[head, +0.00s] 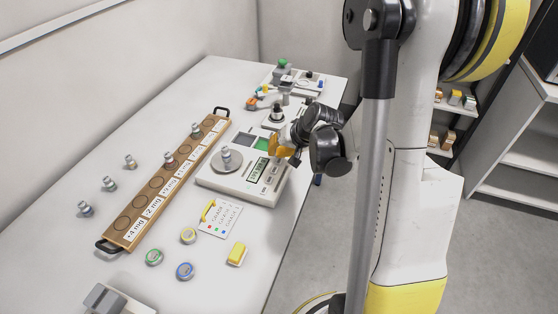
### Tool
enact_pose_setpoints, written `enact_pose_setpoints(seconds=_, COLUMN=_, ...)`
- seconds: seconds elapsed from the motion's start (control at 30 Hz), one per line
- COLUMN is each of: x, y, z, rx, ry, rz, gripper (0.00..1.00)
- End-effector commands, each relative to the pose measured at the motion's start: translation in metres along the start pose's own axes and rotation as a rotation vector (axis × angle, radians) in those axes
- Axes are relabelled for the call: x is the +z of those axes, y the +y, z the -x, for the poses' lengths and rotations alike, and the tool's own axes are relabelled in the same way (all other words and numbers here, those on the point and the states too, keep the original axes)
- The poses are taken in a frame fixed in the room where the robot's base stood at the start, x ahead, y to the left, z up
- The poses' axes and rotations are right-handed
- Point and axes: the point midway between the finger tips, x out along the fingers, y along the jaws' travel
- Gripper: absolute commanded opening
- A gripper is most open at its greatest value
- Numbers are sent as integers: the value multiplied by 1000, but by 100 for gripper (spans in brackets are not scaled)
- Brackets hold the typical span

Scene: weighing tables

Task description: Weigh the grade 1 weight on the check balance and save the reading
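The check balance (211,183) stands mid-table, with a small lit display (257,170) and buttons on its right side. A small silver weight (226,158) stands upright on its round pan (236,168). I cannot read any grade on the weight or make out the display's digits. My gripper (281,150), with orange fingers, is at the balance's back right, close to the display and apart from the weight on the pan. Its fingertips are small and partly overlapped, so their opening is unclear and I cannot tell whether they touch the balance.
A wooden rack (133,235) with labelled round places runs along the left; some hold weights. Several weights (109,184) stand left of it. A printed card (220,222), coloured rings (154,257) and a yellow block (237,253) lie in front. Other instruments (292,78) stand at the back.

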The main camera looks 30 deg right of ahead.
Motion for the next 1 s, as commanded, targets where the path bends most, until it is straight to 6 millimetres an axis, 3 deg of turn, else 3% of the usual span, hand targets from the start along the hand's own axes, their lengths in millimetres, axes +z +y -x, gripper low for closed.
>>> enact_pose_setpoints(seconds=1.0, x=4, y=4, z=-7, rx=0, ry=0, rz=0, gripper=0)
